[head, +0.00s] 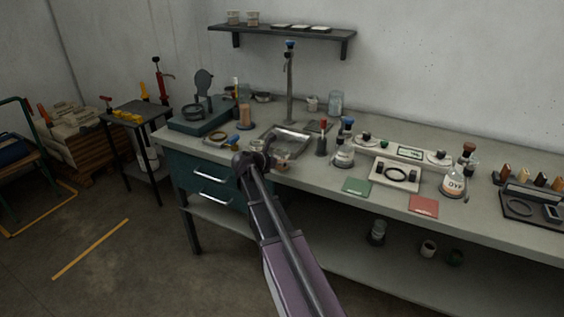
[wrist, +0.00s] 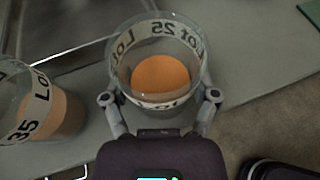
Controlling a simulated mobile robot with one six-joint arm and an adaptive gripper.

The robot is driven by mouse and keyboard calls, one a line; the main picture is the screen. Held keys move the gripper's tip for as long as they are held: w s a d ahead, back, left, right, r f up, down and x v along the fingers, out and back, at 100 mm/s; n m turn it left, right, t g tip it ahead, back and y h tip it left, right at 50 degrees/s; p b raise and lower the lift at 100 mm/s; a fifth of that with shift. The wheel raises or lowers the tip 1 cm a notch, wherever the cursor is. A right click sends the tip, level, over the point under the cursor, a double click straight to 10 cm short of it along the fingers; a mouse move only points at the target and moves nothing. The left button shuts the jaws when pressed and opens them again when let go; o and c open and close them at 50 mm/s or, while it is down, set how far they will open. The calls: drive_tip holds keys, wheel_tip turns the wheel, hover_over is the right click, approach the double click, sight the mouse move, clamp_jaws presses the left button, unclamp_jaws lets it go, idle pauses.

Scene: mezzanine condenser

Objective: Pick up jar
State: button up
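The jar (wrist: 160,75) in the wrist view is clear glass with orange contents and a white "Lot 25" band, and it stands upright on the bench. My gripper (wrist: 159,97) is open, with one fingertip at each side of this jar's near side; a narrow gap seems to show at both tips. A second clear jar (wrist: 55,115), banded "35" with orange-brown contents, stands to the left, partly cut off by the frame. In the head view my gripper (head: 264,158) is low at the bench's front edge, near the sink, and largely covers the jars there.
The metal sink (head: 287,139) lies behind my gripper, with a tall tap. To the right are a dark bottle with a red top (head: 322,141), a flask (head: 344,155), a green mat (head: 357,186) and a red mat (head: 424,206). The bench's front edge is close.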

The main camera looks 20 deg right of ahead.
sight(280, 155)
drive_tip(key=shift+r+p, duration=0.45)
drive_tip(key=shift+c, duration=0.2)
drive_tip(key=shift+r+p, duration=1.5)
drive_tip(key=shift+s+a, duration=0.85)
drive_tip(key=shift+s, duration=0.25)
drive_tip(key=s+a+r+p, duration=0.1)
drive_tip(key=s+a, duration=0.7)
drive_tip(key=s, duration=0.2)
drive_tip(key=shift+a, duration=0.3)
drive_tip(key=shift+s, duration=0.1)
